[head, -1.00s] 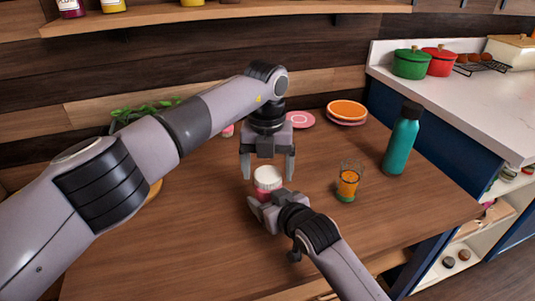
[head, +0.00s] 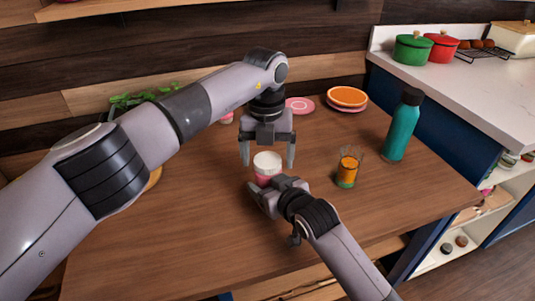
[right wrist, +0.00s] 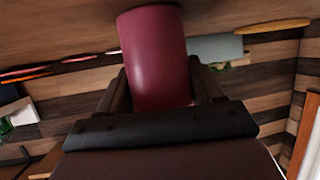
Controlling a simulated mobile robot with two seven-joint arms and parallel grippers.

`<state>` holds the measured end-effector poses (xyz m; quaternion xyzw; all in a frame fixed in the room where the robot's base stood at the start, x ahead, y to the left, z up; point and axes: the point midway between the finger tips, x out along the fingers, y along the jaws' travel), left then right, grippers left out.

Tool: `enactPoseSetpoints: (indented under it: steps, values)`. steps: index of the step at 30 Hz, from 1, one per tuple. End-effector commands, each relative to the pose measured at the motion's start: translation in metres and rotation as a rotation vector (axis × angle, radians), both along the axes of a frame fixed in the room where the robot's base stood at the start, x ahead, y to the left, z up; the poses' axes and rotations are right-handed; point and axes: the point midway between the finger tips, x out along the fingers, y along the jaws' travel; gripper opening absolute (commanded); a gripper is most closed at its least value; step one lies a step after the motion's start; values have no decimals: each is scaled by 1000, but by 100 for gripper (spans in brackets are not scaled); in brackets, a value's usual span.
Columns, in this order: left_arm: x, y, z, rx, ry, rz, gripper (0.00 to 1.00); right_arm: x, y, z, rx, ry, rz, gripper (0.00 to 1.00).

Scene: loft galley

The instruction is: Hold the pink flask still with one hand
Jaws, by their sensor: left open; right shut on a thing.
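The pink flask (head: 264,178) stands upright on the wooden table, with a white lid (head: 267,160). My right gripper (head: 264,190) is shut on its body from the front right; the near finger hides part of the flask. In the right wrist view the flask's pink body (right wrist: 155,55) sits between the two fingers, and its lid is not visible there. My left gripper (head: 267,160) is open and points down above and behind the lid, with its fingers apart to either side. I cannot tell whether it touches the lid.
A glass with orange contents (head: 347,168) and a teal bottle (head: 402,126) stand to the right. Orange plates (head: 347,97) and a pink plate (head: 299,104) lie at the back. A plant (head: 140,99) is at back left. The table's front middle (head: 180,240) is clear.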

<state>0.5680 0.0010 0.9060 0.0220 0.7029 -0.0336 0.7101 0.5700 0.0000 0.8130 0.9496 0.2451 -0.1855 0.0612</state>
Motion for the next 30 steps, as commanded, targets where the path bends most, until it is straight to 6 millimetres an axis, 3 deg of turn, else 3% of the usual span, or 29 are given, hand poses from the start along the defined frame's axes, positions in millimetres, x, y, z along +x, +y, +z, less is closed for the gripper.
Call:
enactPoseSetpoints:
  steps: [5, 13, 20, 21, 22, 30]
  values:
    - [0, 0, 9, 1, -2, 0, 87, 0, 0, -1, -2, 2, 0, 0]
    - [0, 1, 43, 0, -3, 0, 87, 0, 0, -1, -2, 2, 0, 0]
    - [-1, 1, 45, 0, 1, 0, 87, 0, 0, -1, -1, 3, 0, 0]
    - [-1, 1, 45, 0, 1, 0, 90, 0, 0, -1, -1, 3, 0, 0]
    - [-1, 1, 45, 0, 1, 0, 100, 0, 0, -1, -1, 3, 0, 0]
    - [0, 1, 47, 0, 0, 0, 100, 0, 0, -1, -1, 3, 0, 0]
